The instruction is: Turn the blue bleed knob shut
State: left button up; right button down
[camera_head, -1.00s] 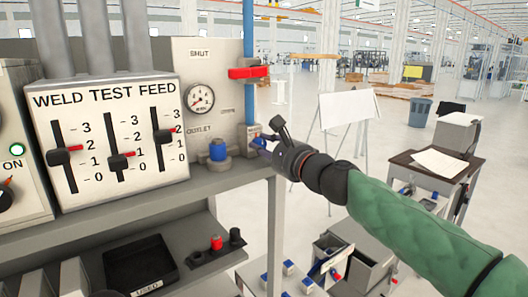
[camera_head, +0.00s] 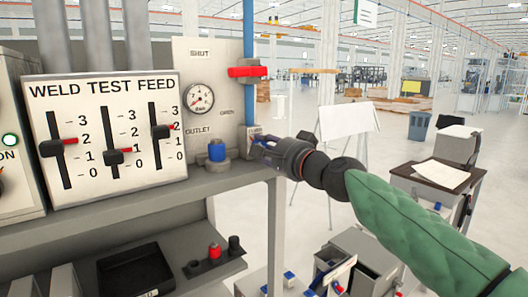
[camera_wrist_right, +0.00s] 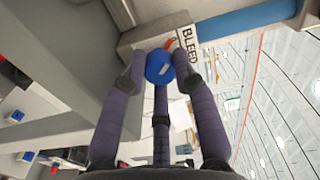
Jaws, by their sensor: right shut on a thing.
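The blue bleed knob (camera_wrist_right: 159,66) is a round knob with a pale mark on its face, beside a white BLEED label (camera_wrist_right: 189,46) in the right wrist view. A small red mark (camera_wrist_right: 169,44) shows at its far edge. My right gripper (camera_wrist_right: 160,78) is shut on the knob, with its dark fingers around its sides. In the head view my right gripper (camera_head: 264,143) is at the valve block on the right end of the shelf, and it mostly hides the knob. My left gripper is not in view.
A blue pipe (camera_head: 248,107) with a red lever (camera_head: 248,71) rises above the valve block. Left of it are a pressure gauge (camera_head: 200,99), a blue outlet cap (camera_head: 217,151) and the slider panel (camera_head: 105,135).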

jog(key=shift+f+n, duration=0.1)
jog(key=shift+n, duration=0.2)
dwell(0.4)
jog(key=c, duration=1.2)
grip_release()
jog(key=shift+w, duration=0.1)
jog(key=shift+c, duration=0.2)
jog(key=shift+d, duration=0.1)
jog(key=v, duration=1.2)
